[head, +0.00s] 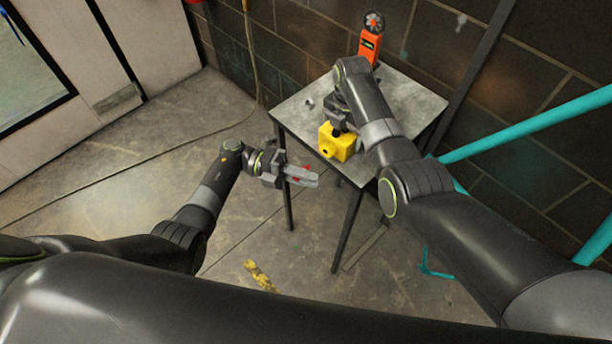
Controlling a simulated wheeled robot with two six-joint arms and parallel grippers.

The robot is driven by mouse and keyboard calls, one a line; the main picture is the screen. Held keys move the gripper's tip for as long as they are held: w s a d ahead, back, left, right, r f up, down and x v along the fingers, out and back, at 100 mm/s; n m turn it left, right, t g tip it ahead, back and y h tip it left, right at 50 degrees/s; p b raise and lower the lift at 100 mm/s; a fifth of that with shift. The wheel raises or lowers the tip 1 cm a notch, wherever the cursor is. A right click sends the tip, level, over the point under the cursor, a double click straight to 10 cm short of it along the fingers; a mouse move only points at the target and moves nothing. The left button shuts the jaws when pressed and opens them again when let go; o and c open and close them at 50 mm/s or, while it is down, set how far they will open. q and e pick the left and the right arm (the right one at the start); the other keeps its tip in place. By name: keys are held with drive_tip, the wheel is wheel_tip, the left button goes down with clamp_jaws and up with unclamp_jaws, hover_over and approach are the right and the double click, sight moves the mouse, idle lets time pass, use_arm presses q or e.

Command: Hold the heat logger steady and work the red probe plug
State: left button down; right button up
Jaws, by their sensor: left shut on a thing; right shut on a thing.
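The yellow box, which I take to be the heat logger (338,149), sits at the front edge of the small grey table. A dark round spot shows on its front face. My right gripper (341,131) comes down from above and is shut on the logger's top; its fingertips are partly hidden. My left gripper (303,176) is off the table's front edge, below and left of the logger, apart from it.
An orange handheld meter (369,46) with a round fan head stands at the back of the table (408,98). A small metal piece (309,103) lies near the left edge. Teal pipes (530,124) run at the right. A yellow item (259,275) lies on the floor.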

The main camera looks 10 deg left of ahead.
sight(342, 147)
use_arm(q)
drive_tip(key=shift+w+d, duration=0.65)
drive_tip(key=shift+w, duration=0.3)
drive_tip(key=shift+w+d, duration=0.65)
drive_tip(key=shift+w, duration=0.3)
drive_tip(key=shift+w+d, duration=0.35)
drive_tip(key=shift+w, duration=0.25)
drive_tip(key=shift+w+d, duration=0.35)
drive_tip(key=shift+w, duration=0.25)
drive_tip(key=c, duration=1.3)
unclamp_jaws()
use_arm(e)
drive_tip(key=o, duration=1.1)
drive_tip(key=shift+o, duration=0.2)
drive_tip(key=shift+r, duration=0.1)
